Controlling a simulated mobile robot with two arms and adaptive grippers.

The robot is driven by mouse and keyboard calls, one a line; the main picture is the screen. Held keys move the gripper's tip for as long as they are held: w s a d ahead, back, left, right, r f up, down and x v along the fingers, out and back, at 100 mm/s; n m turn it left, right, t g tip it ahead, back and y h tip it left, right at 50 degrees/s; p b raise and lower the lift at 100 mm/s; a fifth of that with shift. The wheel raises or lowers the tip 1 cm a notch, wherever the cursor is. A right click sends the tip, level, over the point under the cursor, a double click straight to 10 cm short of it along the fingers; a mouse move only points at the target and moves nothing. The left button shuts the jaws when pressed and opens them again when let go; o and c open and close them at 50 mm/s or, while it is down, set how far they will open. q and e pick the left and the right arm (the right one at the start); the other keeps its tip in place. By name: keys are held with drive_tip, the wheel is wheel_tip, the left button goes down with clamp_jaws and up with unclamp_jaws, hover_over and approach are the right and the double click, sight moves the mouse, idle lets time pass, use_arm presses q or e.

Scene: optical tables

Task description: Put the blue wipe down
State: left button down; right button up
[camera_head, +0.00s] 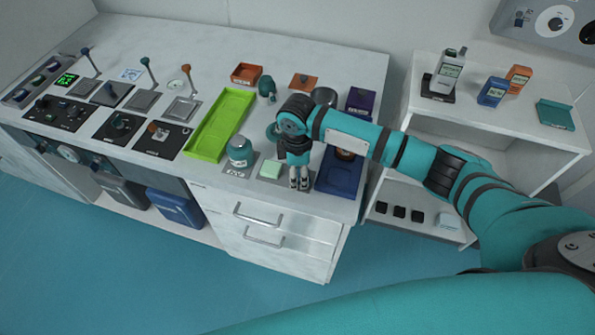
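My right gripper (299,184) points down over the front edge area of the white bench. Its two fingertips are close together, and whether they are fully shut or pinch something thin is too small to tell. I cannot make out a blue wipe for certain. A pale green square pad (271,168) lies on a grey mat just left of the gripper. A dark blue tray (338,182) lies just to its right, partly covered by my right arm. My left gripper is not in view.
A teal-lidded jar (239,152) stands left of the pad, beside a long lime-green tray (219,126). Control panels with levers fill the bench's left side. A purple-and-dark box (360,102) stands behind my arm. A white shelf (480,118) with handheld devices is at the right.

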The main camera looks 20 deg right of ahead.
drive_tip(key=o, duration=0.3)
wheel_tip(320, 180, up, 12)
drive_tip(key=shift+r+b, duration=0.15)
drive_tip(key=shift+b, duration=0.55)
